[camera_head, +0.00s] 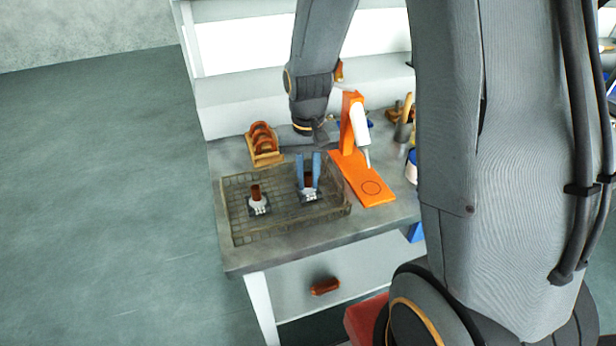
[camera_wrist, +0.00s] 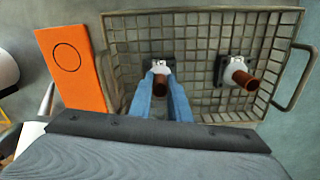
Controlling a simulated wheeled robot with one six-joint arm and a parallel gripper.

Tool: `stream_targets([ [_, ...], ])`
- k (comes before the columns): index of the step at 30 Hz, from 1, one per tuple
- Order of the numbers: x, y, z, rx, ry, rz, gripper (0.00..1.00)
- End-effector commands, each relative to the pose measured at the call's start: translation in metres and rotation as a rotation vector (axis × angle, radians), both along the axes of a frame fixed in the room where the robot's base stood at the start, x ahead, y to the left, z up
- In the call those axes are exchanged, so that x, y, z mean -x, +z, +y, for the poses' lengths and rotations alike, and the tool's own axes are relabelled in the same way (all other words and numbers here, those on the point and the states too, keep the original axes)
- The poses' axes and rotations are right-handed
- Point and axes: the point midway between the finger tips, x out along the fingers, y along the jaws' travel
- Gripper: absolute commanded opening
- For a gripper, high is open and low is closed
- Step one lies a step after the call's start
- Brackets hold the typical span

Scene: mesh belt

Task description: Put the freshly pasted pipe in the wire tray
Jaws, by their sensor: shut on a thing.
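The wire tray (camera_head: 240,236) lies on the grey bench and shows from above in the wrist view (camera_wrist: 207,119). My gripper (camera_head: 309,186) has two blue fingers, shut on a short brown pipe (camera_wrist: 160,87). The held pipe stands about upright in a white collar on a dark square base, inside the tray's right part in the head view. I cannot tell whether its base touches the tray floor. A second, similar pipe (camera_head: 256,191) on its own base stands free in the tray's left part; it also shows in the wrist view (camera_wrist: 243,79).
An orange stand (camera_head: 372,190) with a white tube (camera_head: 360,124) is right of the tray. A wooden rack with brown rings (camera_head: 264,145) stands behind it. A tray handle (camera_wrist: 297,78) sticks out at one end. Tools and a white pot crowd the bench's right side.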

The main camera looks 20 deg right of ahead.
Motion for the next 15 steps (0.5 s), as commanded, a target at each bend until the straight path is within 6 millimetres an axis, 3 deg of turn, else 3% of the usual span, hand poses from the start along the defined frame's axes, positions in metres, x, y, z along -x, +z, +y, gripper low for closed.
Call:
stream_targets([
  [5,-0.0004,-0.0029,-0.0002,0.0,0.0,0.0,0.0],
  [6,-0.0001,-0.0028,-0.0001,0.0,0.0,0.0,0.22],
  [9,-0.0001,-0.0026,-0.0001,0.0,0.0,0.0,0.35],
  [15,-0.0001,-0.0025,-0.0002,0.0,0.0,0.0,0.35],
])
